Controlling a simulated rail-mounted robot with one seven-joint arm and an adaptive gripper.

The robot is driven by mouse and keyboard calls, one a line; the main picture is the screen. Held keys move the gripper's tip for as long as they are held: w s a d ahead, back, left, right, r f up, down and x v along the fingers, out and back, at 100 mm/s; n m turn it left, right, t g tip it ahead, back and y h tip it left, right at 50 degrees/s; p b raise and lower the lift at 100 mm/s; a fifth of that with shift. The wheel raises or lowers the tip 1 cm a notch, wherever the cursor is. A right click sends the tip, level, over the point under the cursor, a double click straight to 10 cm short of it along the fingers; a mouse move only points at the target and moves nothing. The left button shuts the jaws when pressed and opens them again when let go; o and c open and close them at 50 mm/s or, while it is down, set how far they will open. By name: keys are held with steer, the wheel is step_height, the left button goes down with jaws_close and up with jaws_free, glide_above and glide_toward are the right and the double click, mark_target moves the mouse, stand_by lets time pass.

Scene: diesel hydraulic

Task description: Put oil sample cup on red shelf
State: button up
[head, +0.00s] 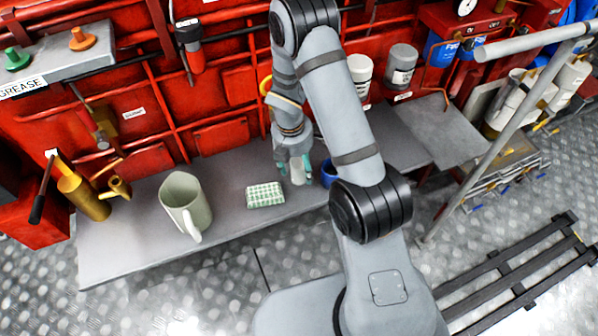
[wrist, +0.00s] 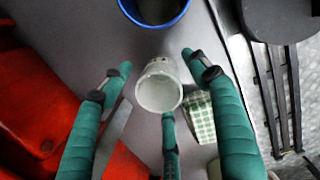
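A small white cup (head: 298,173), likely the oil sample cup, stands on the grey bench (head: 228,178). In the wrist view the cup (wrist: 158,92) shows its open mouth and looks empty. My gripper (head: 293,178) points down at the bench with its teal fingers around the cup. In the wrist view my gripper (wrist: 160,75) is open, with gaps between the two side fingers and the cup; whether the third finger touches it I cannot tell. Red structure (head: 215,95) lines the wall behind the bench; which part is the red shelf is unclear.
A blue-rimmed container (wrist: 153,8) stands close to the cup. A green checked cloth block (head: 265,195) and a pale jug (head: 187,203) are to its left. A brass oil can (head: 82,195) stands at the bench's left end. White (head: 361,72) and grey (head: 400,66) canisters stand behind my arm.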

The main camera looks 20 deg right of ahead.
steer(key=shift+c, duration=1.1)
steer(key=c, duration=0.9)
